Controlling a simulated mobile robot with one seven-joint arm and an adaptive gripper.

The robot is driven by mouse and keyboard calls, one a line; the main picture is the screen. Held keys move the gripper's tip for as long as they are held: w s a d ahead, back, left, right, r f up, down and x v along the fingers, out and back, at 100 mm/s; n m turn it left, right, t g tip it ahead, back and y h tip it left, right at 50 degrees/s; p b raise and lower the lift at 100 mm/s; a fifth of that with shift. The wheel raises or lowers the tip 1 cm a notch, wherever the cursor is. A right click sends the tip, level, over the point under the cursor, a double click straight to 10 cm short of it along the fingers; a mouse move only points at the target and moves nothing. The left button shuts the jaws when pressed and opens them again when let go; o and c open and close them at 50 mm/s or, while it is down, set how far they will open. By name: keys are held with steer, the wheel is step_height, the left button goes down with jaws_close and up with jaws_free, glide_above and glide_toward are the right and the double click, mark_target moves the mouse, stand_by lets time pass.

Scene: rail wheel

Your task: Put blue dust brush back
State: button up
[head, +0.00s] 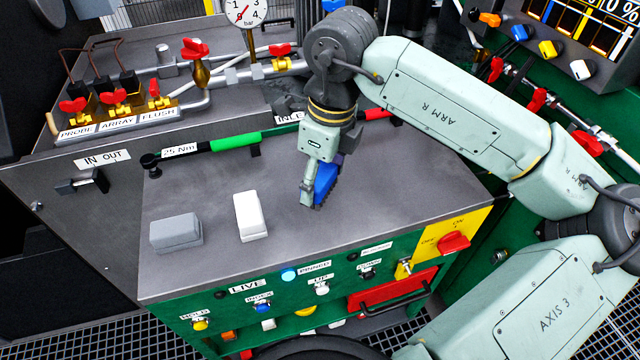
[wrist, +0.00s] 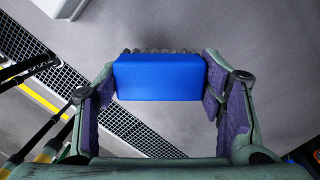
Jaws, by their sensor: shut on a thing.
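The blue dust brush (head: 325,182) is between the fingers of my gripper (head: 316,192), over the right half of the grey bench top (head: 385,205). In the wrist view, the brush's flat blue back (wrist: 160,77) faces the camera, with dark bristles showing along its far edge. The purple-padded fingers of my gripper (wrist: 161,88) are on both sides of it, shut on it. I cannot tell whether the bristles touch the bench top. One finger hides part of the brush in the head view.
A white block (head: 250,216) and a grey block (head: 176,232) stand on the bench top to the left. A black, green and red torque wrench (head: 236,142) lies along the back. A red rotary switch (head: 454,243) is at the front right corner. The bench middle is clear.

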mark_target(320, 188)
steer(key=shift+f, duration=1.65)
steer(key=shift+f, duration=0.1)
steer(key=o, duration=1)
steer(key=r, duration=0.4)
steer(key=d+r, duration=0.1)
steer(key=r, duration=0.3)
steer(key=r+b, duration=0.1)
steer(key=r, duration=0.3)
steer(key=shift+s+d+r, duration=0.1)
steer(key=shift+s+d, duration=0.05)
steer(key=shift+s, duration=0.15)
